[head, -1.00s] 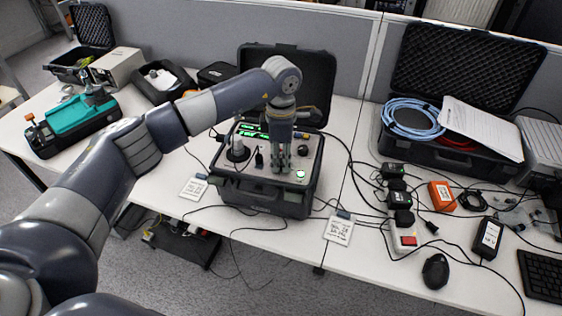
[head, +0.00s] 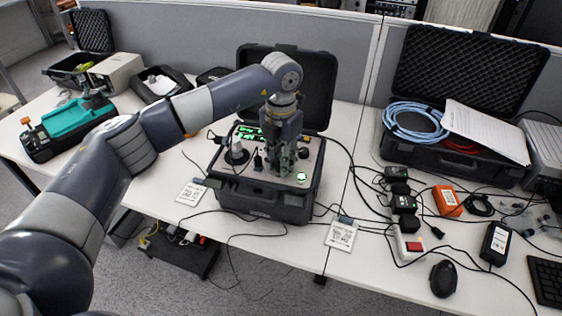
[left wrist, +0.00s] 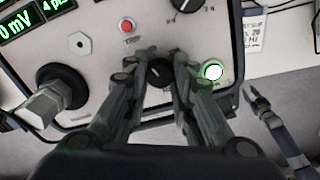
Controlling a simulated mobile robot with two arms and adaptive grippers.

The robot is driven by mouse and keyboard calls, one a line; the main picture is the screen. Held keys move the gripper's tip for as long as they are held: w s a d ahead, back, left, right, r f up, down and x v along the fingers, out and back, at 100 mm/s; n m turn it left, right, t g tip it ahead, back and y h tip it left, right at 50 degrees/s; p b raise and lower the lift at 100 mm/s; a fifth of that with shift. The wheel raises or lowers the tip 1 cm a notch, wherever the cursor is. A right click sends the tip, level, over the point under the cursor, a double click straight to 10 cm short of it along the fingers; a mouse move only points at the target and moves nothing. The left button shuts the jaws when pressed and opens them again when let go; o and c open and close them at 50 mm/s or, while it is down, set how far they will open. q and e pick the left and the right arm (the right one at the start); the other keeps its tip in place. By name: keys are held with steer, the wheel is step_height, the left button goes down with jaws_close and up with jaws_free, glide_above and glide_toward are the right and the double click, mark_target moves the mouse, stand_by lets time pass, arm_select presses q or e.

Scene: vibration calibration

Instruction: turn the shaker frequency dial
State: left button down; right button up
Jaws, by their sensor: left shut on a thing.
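The shaker unit (head: 262,203) is a black case with a light grey panel and green displays, standing open on the white table. A small black dial (left wrist: 159,73) on its panel sits between my left fingertips in the left wrist view. My left gripper (head: 280,165) points down at the panel and also shows in the left wrist view (left wrist: 160,66). It is shut on the dial, one finger on each side. A second, larger black dial (left wrist: 186,3) is cut off at the top edge. My right gripper is not in view.
On the panel near my fingers are a lit green-white button (left wrist: 212,71), a red button (left wrist: 126,26) and a black round fixture with a grey connector (left wrist: 62,92). Cables and a power strip (head: 409,244) lie to the right. An open case lid stands behind.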

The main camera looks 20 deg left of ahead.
arm_select(q)
steer(key=n, duration=0.4)
steer(key=shift+n+b, duration=0.3)
steer(key=shift+b, duration=0.1)
steer(key=n, duration=0.3)
steer(key=shift+n, duration=0.4)
steer(key=n, duration=0.4)
steer(key=shift+r+b, duration=0.1)
steer(key=shift+b, duration=0.2)
steer(key=shift+w+n, duration=0.1)
steer(key=shift+n, duration=1.9)
steer(key=c, duration=1.6)
jaws_free()
